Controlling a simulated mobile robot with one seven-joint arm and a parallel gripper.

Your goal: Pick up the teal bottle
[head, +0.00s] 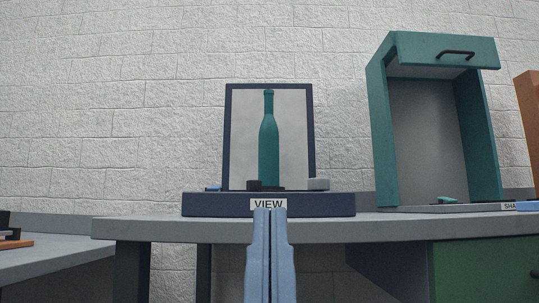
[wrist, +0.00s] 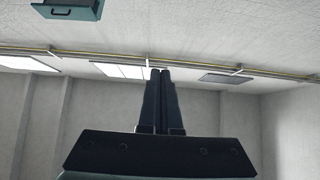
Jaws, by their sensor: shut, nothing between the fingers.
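The teal bottle (head: 269,150) stands upright on a dark blue base marked VIEW (head: 325,205), in front of a light panel with a dark frame (head: 227,140). Small dark and grey blocks sit near its foot. My gripper (head: 270,212) is shut and empty. In the head view it shows in front of the table edge, lower in the picture than the bottle. In the wrist view my gripper (wrist: 160,72) points up toward the ceiling, and the bottle is not in that view.
A tall teal open box (head: 380,140) with a handled front stands on the grey table (head: 150,228) at the right. An orange-brown thing (head: 530,120) is cut off at the right edge. Another surface (head: 50,265) lies at the left. The tabletop left of the base is clear.

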